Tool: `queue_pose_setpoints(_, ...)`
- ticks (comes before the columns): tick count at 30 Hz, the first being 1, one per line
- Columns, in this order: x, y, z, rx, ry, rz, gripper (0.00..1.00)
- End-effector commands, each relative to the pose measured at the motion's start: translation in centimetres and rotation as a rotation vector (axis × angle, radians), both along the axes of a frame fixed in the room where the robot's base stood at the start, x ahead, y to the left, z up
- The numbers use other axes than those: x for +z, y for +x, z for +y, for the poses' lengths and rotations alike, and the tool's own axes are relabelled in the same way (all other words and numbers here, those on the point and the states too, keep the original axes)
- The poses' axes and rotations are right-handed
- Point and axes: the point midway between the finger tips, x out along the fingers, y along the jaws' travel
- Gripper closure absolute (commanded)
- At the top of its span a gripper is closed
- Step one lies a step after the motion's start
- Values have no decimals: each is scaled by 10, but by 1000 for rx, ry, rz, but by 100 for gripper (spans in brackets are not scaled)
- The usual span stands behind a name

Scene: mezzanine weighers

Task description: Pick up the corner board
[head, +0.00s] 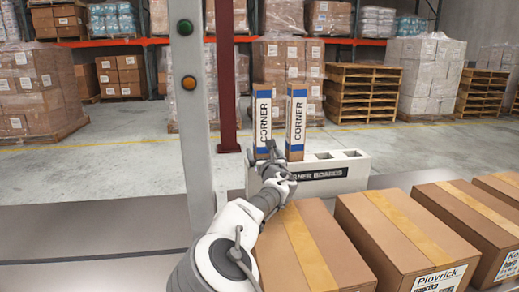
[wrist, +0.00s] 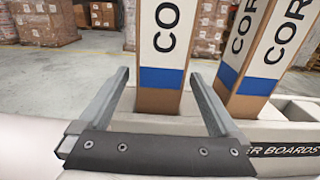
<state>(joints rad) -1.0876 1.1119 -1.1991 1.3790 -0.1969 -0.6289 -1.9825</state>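Two upright corner boards, brown with white-and-blue labels reading CORNER, stand in slots of a pale holder (head: 345,176) marked CORNER BOARDS. The left corner board (head: 263,118) and the right corner board (head: 296,125) show in the head view. My gripper (head: 273,150) is at the left corner board. In the wrist view my gripper (wrist: 158,85) is open, its two fingers on either side of the nearer corner board (wrist: 160,60), with a visible gap at the left finger. The other corner board (wrist: 265,60) stands right of the right finger. The boards' lower ends are hidden in the holder.
Closed cardboard boxes (head: 405,235) with yellow tape stand in a row at the right front. A grey post (head: 194,120) with green and orange buttons rises at left. The holder's right slots look empty. Pallets (head: 362,92) and wrapped loads stand far behind.

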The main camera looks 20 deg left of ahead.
Motion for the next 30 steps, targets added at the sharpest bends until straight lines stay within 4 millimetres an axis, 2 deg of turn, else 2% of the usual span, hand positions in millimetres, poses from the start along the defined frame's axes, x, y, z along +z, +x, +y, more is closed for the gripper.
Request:
queue_pose_setpoints(1,0,0,0,0,0,0,13)
queue_pose_setpoints(2,0,0,0,0,0,0,18)
queue_pose_setpoints(12,0,0,0,0,0,0,79)
queue_pose_setpoints(15,0,0,0,0,0,-1,94)
queue_pose_setpoints(23,2,0,0,0,0,-1,94)
queue_pose_setpoints(30,24,0,0,0,2,-1,94)
